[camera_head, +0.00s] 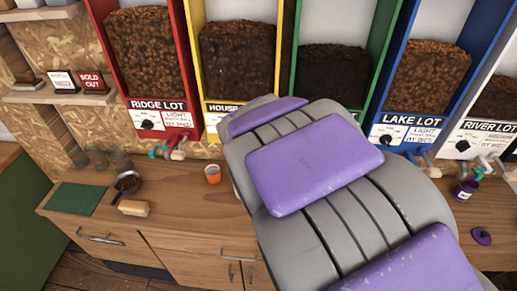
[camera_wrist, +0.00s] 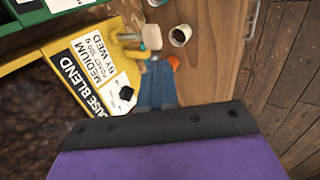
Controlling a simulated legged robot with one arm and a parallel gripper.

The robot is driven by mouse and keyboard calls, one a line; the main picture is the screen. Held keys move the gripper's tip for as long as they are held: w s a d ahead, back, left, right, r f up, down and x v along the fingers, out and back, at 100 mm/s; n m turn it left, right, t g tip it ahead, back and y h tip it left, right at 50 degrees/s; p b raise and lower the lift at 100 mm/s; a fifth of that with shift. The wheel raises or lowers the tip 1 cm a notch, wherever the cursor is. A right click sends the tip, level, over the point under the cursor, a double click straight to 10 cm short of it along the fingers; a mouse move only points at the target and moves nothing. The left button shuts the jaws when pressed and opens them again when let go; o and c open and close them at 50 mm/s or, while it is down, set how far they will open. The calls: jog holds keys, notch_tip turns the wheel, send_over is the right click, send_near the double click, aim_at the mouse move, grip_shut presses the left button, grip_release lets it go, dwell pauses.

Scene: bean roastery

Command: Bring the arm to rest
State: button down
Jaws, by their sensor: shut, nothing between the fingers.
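My arm, in grey with purple pads, fills the middle and lower right of the head view. Its far end reaches toward the yellow House Blend dispenser (camera_head: 198,75), and my gripper's fingers are hidden there. In the wrist view my gripper (camera_wrist: 157,68) shows blue fingers beyond a dark edge and a purple housing. The fingers are shut with nothing between them. They point over the wooden counter, beside the House Blend label (camera_wrist: 88,68) and near the dispenser's yellow spout (camera_wrist: 127,50). I cannot tell whether they touch anything.
An orange cup (camera_head: 212,174) stands on the counter (camera_head: 185,207) left of my arm. A pan of beans (camera_head: 129,181), a pale block (camera_head: 133,208) and a green mat (camera_head: 75,198) lie farther left. A purple jar (camera_head: 466,190) and purple lid (camera_head: 481,236) are right. Dispensers line the back.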

jog(key=s+d+f+m+g+h+b, duration=0.1)
jog(key=s+d+f+m+g+b, duration=0.1)
jog(key=s+d+m, duration=0.35)
jog(key=s+d+f+m+g+b, duration=0.2)
jog(key=s+d+f+m, duration=0.1)
jog(key=s+d, duration=0.5)
jog(key=s+d+f+m+g+b, duration=0.1)
jog(key=s+m, duration=0.3)
jog(key=s, duration=0.5)
jog(key=s+d+f+m+g+y+b, duration=0.1)
jog(key=s+m, duration=0.4)
jog(key=s, duration=0.5)
notch_tip(320, 180, down, 2)
jog(key=shift+s+d+f+g+b, duration=0.1)
jog(key=shift+s+d+g+b, duration=0.15)
jog(key=shift+d+g, duration=0.75)
jog(key=shift+a, duration=0.1)
